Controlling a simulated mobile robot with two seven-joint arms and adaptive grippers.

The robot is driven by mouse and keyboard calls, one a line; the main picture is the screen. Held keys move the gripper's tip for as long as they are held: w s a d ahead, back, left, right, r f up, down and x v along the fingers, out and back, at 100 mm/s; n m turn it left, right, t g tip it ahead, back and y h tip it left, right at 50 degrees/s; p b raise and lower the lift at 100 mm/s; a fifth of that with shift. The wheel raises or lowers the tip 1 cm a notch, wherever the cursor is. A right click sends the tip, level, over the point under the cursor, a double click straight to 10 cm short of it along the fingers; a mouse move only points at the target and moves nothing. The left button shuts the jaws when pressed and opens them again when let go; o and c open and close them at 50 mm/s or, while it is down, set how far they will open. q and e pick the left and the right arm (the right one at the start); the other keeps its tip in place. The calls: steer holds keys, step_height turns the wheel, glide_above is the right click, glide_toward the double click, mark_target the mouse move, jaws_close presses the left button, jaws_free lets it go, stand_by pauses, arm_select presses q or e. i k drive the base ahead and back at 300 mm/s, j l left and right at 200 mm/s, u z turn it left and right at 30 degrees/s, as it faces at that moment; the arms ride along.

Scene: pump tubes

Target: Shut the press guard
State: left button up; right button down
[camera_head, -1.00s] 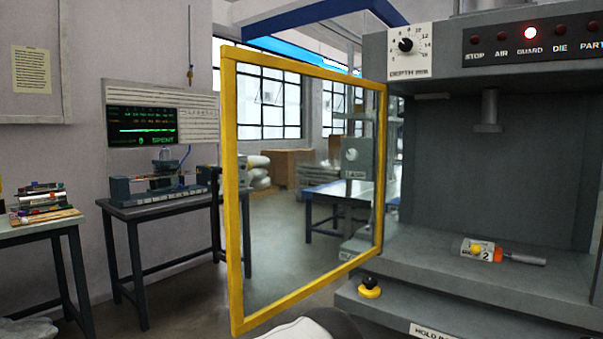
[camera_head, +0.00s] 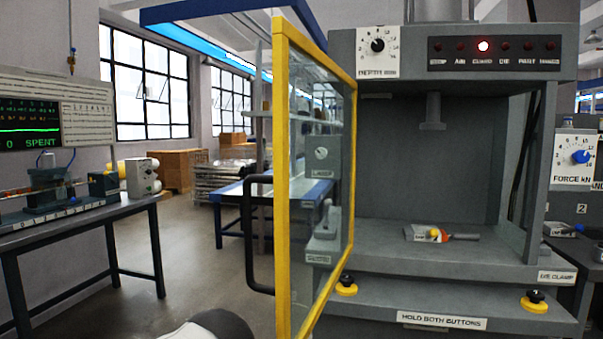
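The press guard (camera_head: 281,190) is a clear panel in a yellow frame. It stands open, swung out toward me from the left side of the grey press (camera_head: 450,262). A black bar handle (camera_head: 248,235) shows on the left of its outer edge. The press opening is uncovered. The third lamp (camera_head: 483,46) on the press panel, labelled GUARD, is lit. Neither gripper is in view. A rounded white and dark shape at the bottom edge may be part of my own arm, but I cannot tell.
A small tube with an orange part (camera_head: 433,234) lies on the press bed. Yellow-based buttons (camera_head: 346,286) (camera_head: 534,300) flank the HOLD BOTH BUTTONS label. A bench (camera_head: 80,215) with equipment stands at left. A FORCE dial box (camera_head: 575,160) is at right. Floor between bench and guard is clear.

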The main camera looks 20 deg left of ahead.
mark_target(285, 35)
steer(key=i+j, duration=0.1)
steer(key=j, duration=0.35)
steer(key=j+z, duration=0.1)
steer(key=j, duration=0.4)
steer(key=i+j, duration=0.15)
steer(key=j, duration=0.3)
